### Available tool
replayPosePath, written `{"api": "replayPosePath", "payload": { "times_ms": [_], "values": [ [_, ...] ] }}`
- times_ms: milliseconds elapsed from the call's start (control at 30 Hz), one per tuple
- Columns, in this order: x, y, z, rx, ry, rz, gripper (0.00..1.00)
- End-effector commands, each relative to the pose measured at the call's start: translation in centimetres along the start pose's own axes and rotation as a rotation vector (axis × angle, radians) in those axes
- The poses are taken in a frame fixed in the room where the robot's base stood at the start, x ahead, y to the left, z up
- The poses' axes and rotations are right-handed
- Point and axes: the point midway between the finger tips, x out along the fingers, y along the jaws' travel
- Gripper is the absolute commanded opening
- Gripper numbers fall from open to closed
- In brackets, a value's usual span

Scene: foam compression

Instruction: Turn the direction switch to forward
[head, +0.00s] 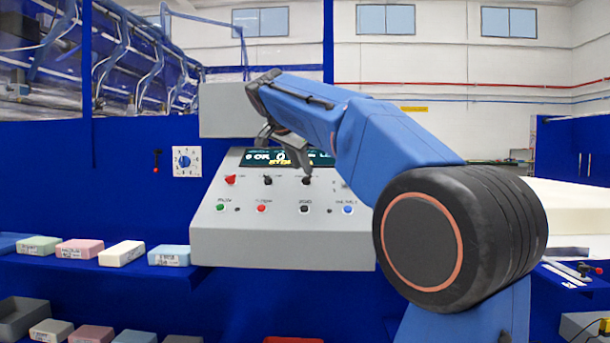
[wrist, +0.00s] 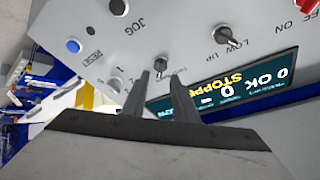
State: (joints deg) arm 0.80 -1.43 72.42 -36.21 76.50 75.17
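The grey control panel (head: 285,240) stands ahead, with a row of switches under its display. The third switch from the left (head: 306,181) is a black knob; it shows in the wrist view as a small dark knob (wrist: 161,64). Its label there is too blurred to read, so I cannot confirm it is the direction switch. My gripper (head: 285,160) is in front of the panel, its fingers apart. In the wrist view my gripper (wrist: 159,75) has its two fingertips on either side of the line to that knob, with nothing visibly held. I cannot tell whether they touch it.
Near it are a red switch (head: 230,179), a black knob (head: 267,180) and a pale knob (wrist: 115,85). Buttons below include green (head: 220,208), red (head: 261,208) and blue (head: 347,209). The display (wrist: 225,88) reads STOPPED. Foam blocks (head: 122,253) lie left.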

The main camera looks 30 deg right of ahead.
Motion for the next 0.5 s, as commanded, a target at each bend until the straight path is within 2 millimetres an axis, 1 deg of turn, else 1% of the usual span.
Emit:
{"api": "replayPosePath", "payload": {
  "times_ms": [33,200,333,500],
  "values": [
    [0.9,0.1,0.0,0.0,0.0,0.003,0.26],
    [3.2,0.0,0.0,0.0,-0.001,0.001,0.26],
    [4.3,0.0,0.0,0.0,-0.001,0.002,0.26],
    [4.8,0.0,0.0,0.0,-0.001,0.0,0.26]
  ]
}}
